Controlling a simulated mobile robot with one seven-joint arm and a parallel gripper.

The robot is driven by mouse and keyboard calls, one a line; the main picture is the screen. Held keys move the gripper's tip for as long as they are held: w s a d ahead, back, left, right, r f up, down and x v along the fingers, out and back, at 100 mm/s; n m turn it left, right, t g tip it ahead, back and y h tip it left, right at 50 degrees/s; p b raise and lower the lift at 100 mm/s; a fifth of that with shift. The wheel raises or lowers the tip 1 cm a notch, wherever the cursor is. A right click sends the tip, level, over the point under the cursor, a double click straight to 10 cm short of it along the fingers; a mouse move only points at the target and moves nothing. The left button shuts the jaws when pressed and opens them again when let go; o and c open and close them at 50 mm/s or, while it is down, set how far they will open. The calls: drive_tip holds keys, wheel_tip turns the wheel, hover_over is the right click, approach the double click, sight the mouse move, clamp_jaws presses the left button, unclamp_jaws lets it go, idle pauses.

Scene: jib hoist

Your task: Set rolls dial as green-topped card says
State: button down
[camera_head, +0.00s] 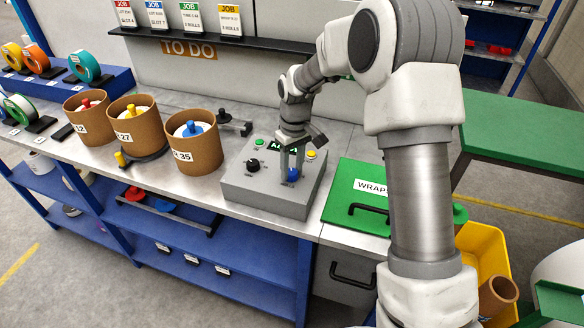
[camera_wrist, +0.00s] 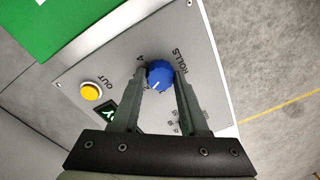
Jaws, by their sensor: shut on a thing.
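The blue rolls dial (camera_wrist: 160,74) sits on the sloped face of the grey control box (camera_head: 262,190). In the wrist view it is beside the printed word ROLLS, and a white pointer line on it points toward the lower left. My gripper (camera_wrist: 162,80) is shut on the dial, one finger on each side. In the head view my gripper (camera_head: 292,160) reaches down onto the dial (camera_head: 293,175). Some scale marks are partly hidden by the right finger. The green-topped job card (camera_head: 191,18) stands on the black rail; its last line appears to read 2 ROLLS, in small print.
The box also has a black knob (camera_head: 253,165), a green button (camera_head: 260,142), a yellow button (camera_wrist: 90,92) marked OUT and a small green-lit display (camera_wrist: 107,114). Brown tubs (camera_head: 197,155) stand to the left. A green WRAPS lid (camera_head: 345,190) is at the right.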

sight(295, 171)
drive_tip(key=shift+c, duration=2.2)
unclamp_jaws()
wheel_tip(295, 171, up, 18)
drive_tip(key=shift+w+d+f+p, duration=0.25)
drive_tip(key=shift+d+p, duration=0.15)
